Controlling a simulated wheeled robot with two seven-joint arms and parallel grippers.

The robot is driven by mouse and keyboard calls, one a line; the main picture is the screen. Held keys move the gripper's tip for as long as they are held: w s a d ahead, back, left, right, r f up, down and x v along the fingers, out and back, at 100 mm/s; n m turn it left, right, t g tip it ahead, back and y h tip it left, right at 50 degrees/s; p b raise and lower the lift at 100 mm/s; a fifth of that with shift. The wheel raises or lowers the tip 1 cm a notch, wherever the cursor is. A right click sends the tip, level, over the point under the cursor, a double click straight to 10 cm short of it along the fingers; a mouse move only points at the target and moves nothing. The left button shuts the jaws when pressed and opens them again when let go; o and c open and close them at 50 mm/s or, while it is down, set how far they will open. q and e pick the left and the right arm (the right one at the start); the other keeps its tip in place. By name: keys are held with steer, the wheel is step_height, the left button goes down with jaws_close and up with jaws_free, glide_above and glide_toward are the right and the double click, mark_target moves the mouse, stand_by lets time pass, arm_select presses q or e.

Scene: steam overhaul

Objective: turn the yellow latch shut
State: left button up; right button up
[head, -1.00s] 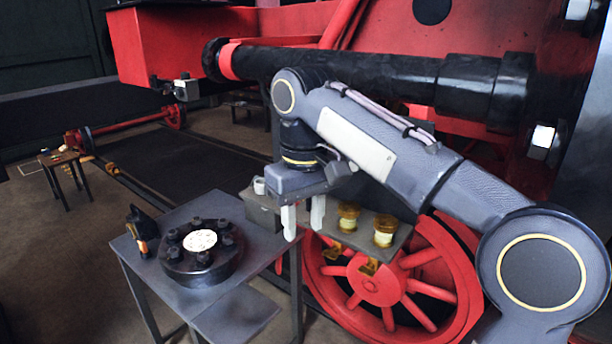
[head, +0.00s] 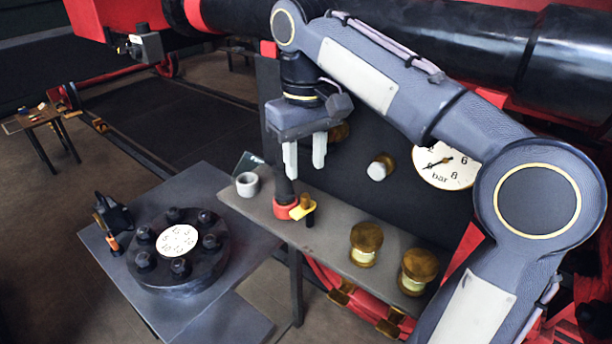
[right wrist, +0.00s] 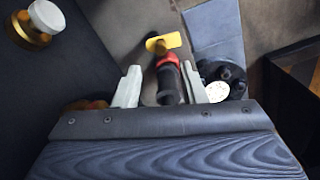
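The yellow latch (head: 297,212) is a small flat lever beside a red collar (head: 285,209) at the foot of a dark upright post, on a grey shelf. In the right wrist view the yellow latch (right wrist: 166,43) lies beyond the fingertips, with the red collar (right wrist: 167,61) just nearer. My right gripper (head: 305,163) is open and empty, pointing down above the latch and apart from it. In the right wrist view its two white fingers (right wrist: 160,86) stand either side of the dark post. My left gripper is not in view.
The grey shelf (head: 330,240) also bears a pale ring-shaped cup (head: 247,184) and two brass-capped jars (head: 366,243). A dark panel with a pressure gauge (head: 444,166) stands behind. A lower table (head: 210,182) at left carries a bolted black flange (head: 178,262).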

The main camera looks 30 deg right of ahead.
mark_target(305, 196)
step_height(305, 196, down, 7)
steer(key=shift+s+f, duration=0.15)
stand_by(0.4)
jaws_close()
